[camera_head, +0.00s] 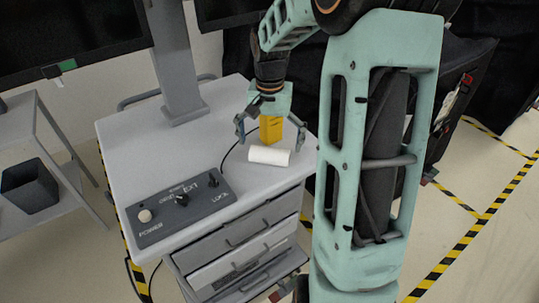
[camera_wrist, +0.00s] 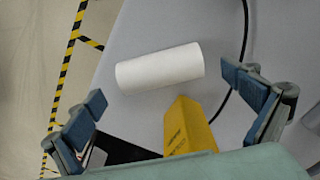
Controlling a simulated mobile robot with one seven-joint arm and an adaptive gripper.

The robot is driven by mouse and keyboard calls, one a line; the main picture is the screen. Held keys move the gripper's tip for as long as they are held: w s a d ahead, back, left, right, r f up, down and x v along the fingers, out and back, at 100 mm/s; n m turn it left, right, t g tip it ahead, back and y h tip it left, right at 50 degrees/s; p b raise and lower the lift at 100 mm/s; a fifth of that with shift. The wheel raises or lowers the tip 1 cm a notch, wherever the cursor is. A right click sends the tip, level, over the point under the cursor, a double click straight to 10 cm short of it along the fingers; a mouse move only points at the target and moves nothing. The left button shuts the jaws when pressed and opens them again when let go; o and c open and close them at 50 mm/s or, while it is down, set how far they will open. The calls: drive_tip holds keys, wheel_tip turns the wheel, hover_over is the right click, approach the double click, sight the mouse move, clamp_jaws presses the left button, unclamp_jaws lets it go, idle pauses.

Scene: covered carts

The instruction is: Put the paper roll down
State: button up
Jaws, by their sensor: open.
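The white paper roll (camera_head: 269,156) lies on its side on the grey top of the cart (camera_head: 160,140), near its front right edge. In the wrist view the paper roll (camera_wrist: 160,66) lies ahead of my gripper (camera_wrist: 172,105), with a gap between it and both fingers. My gripper (camera_head: 270,137) is open in the head view, its fingers spread to either side just behind the roll. The yellow part between the fingers points down toward the cart top. Nothing is held.
A dark control box (camera_head: 180,205) with knobs sits at the cart's front left. A black cable runs behind the roll. A monitor stand (camera_head: 182,70) rises at the back. Black-yellow tape (camera_head: 475,235) marks the floor at right. The cart's middle is clear.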

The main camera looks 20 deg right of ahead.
sight(269, 150)
drive_tip(key=shift+f, duration=1.5)
drive_tip(key=shift+c, duration=0.4)
drive_tip(key=c, duration=1.4)
